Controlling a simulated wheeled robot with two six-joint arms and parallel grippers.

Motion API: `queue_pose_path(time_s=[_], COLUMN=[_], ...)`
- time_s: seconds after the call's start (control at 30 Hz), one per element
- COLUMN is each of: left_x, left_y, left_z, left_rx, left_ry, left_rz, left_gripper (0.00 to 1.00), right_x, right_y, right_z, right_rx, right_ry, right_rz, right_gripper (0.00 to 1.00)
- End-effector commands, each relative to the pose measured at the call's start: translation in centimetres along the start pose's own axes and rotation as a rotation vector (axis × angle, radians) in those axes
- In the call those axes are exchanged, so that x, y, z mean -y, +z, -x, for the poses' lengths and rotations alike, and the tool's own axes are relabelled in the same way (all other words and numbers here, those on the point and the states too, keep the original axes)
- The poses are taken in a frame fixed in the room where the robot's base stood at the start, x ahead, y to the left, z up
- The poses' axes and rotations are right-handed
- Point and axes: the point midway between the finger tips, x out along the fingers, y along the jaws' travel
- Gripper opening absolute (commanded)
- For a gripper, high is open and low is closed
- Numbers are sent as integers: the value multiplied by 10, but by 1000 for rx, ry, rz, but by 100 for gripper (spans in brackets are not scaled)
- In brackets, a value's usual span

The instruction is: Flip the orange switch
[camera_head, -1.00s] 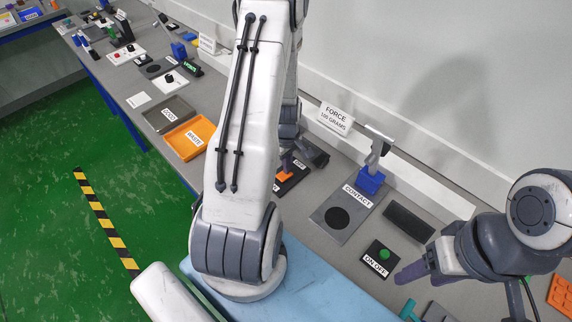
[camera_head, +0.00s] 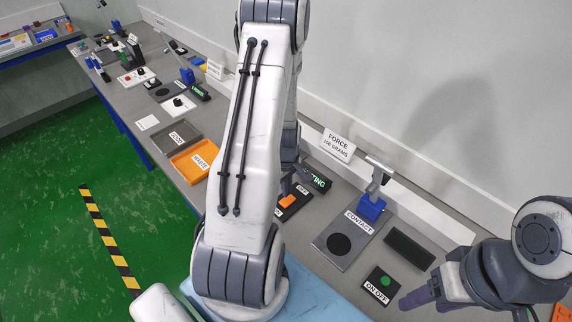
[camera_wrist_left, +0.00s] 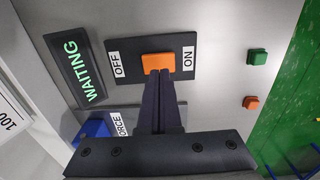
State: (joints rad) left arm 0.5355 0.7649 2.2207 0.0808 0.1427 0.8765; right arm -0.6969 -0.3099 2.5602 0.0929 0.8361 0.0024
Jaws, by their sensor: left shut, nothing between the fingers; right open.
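The orange switch (camera_head: 288,202) sits on a black plate on the bench, partly hidden behind my left arm. In the left wrist view the orange switch (camera_wrist_left: 158,60) lies between an OFF label on the left and an ON label on the right. My left gripper (camera_wrist_left: 159,73) is shut and empty, with its fingertips at the switch's near edge; I cannot tell whether they touch it. In the head view my left gripper (camera_head: 286,186) is mostly hidden by the arm. My right gripper (camera_head: 418,298) is open near the ON OFF button, at the lower right.
A display reading WAITING (camera_wrist_left: 76,71) stands beside the switch plate. Green (camera_wrist_left: 257,57) and orange (camera_wrist_left: 251,102) buttons lie to the right in the wrist view. The CONTACT plate (camera_head: 323,236), green ON OFF button (camera_head: 384,281) and orange WASTE tray (camera_head: 181,163) are also on the bench.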

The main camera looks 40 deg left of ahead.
Motion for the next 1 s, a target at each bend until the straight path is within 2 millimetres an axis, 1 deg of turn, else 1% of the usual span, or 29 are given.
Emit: queue_pose_path(time_s=[0.03, 0.07, 0.1, 0.13, 0.3, 0.5, 0.6, 0.7, 1.0], left_x=[0, 0, -2, -2, -1, -1, -1, 0, 0], left_y=[0, 0, -1, -1, 0, 0, 0, 0, 0], left_z=[19, 23, 24, 30, 64, 96, 105, 110, 111], left_rx=[0, 0, -4, -5, -4, -3, -1, -1, 0], left_ry=[0, 0, 6, 7, 5, 4, 2, 1, -1], left_rz=[0, 0, -1, -1, 0, 0, 0, 0, 0], left_gripper=[0, 0, 0, 0, 0, 0, 0, 0, 0], right_x=[1, 2, 1, 0, 0, 0, 0, 0, 0], right_y=[-1, -1, -1, -1, 0, 0, 0, 0, 0], right_z=[18, 21, 8, 6, -1, -6, -6, -7, -6], right_rx=[0, -1, -2, -1, 0, 0, 0, 0, 0], right_ry=[0, 0, 0, 0, 0, 0, 0, 0, 0], right_rz=[1, 2, 1, 1, 0, -1, -1, -1, 0], right_gripper=[60, 60, 60, 60, 60, 60, 60, 60, 60])
